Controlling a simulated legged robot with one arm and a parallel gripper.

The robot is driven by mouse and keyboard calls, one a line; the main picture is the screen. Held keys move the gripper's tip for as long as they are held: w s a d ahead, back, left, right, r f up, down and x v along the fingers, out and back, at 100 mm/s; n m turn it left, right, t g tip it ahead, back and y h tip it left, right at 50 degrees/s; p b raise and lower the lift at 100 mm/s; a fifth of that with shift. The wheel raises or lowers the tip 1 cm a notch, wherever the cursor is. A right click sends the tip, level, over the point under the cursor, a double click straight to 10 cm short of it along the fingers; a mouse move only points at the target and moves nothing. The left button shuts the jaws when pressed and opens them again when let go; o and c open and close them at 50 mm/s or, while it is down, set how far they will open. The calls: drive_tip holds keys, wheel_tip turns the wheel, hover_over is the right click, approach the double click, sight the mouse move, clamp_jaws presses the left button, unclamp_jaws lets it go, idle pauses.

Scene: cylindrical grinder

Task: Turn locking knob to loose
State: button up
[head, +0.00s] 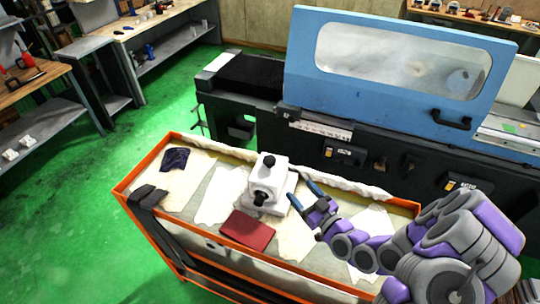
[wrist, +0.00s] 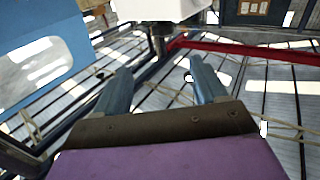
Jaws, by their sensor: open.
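A white device (head: 272,175) stands on the orange cart, with a black knob (head: 261,197) low on its front and another black part (head: 268,160) near its top. I cannot tell for sure which one is the locking knob. My gripper (head: 303,193) is open and empty, just right of the device and apart from it. In the wrist view my gripper (wrist: 160,68) shows two blue-grey fingers spread wide. Beyond them, a white body (wrist: 165,9) with a dark cylindrical part (wrist: 157,42) shows at the top edge, cut off by the frame.
Workbenches (head: 150,25) are at the left; green floor is clear there.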

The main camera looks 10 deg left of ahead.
drive_tip(key=b, duration=1)
approach(273, 164)
drive_tip(key=shift+x, duration=6.15)
drive_tip(key=shift+c, duration=0.4)
drive_tip(key=c, duration=0.9)
drive_tip(key=shift+o, duration=0.2)
